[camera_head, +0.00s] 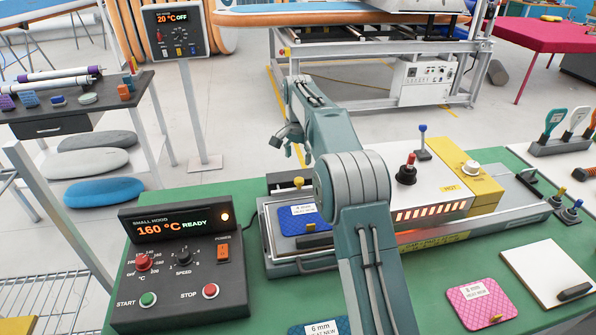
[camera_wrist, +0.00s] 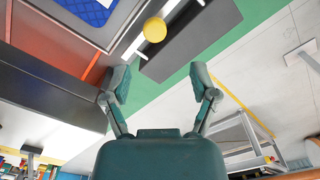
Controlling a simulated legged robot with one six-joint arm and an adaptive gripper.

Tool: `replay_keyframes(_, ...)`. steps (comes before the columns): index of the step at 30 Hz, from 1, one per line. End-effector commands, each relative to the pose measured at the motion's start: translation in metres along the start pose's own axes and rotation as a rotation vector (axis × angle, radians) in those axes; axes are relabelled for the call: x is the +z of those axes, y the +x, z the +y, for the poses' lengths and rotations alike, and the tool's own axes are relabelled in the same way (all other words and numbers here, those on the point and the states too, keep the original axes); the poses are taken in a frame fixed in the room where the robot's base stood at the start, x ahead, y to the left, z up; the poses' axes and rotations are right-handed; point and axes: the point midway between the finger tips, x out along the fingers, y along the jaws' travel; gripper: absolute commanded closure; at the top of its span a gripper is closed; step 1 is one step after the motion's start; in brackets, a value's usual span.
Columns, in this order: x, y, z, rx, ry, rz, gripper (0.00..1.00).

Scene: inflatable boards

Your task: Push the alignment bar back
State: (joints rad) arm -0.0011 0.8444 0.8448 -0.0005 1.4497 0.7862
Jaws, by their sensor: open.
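A dark bar (camera_head: 280,183) with a yellow knob (camera_head: 298,182) lies at the far left end of the hood's metal tray (camera_head: 268,228); I take it to be the alignment bar. In the wrist view the yellow knob (camera_wrist: 155,29) stands beyond my fingertips on dark grey parts. A blue board sample (camera_head: 304,218) with a white label lies in the tray; its corner shows in the wrist view (camera_wrist: 88,8). My gripper (camera_wrist: 160,78) is open and empty, with the knob ahead of the gap, apart from both fingers. My arm hides part of the tray in the head view.
A control box (camera_head: 180,262) reading 160 °C READY stands left of the tray. The white and yellow hood (camera_head: 455,178) with a red-knobbed lever is to the right. A pink sample (camera_head: 481,302) and a white pad (camera_head: 545,270) lie in front on the green table.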

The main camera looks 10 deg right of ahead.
Motion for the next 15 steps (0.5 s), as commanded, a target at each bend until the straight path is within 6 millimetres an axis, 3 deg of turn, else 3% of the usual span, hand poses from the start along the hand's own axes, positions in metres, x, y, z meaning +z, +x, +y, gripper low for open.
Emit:
replay_keyframes(6, 0.000, -0.033, -0.001, 0.000, 0.000, 0.001, 0.24)
replay_keyframes(15, 0.000, -0.043, -0.001, 0.001, 0.000, -0.001, 0.24)
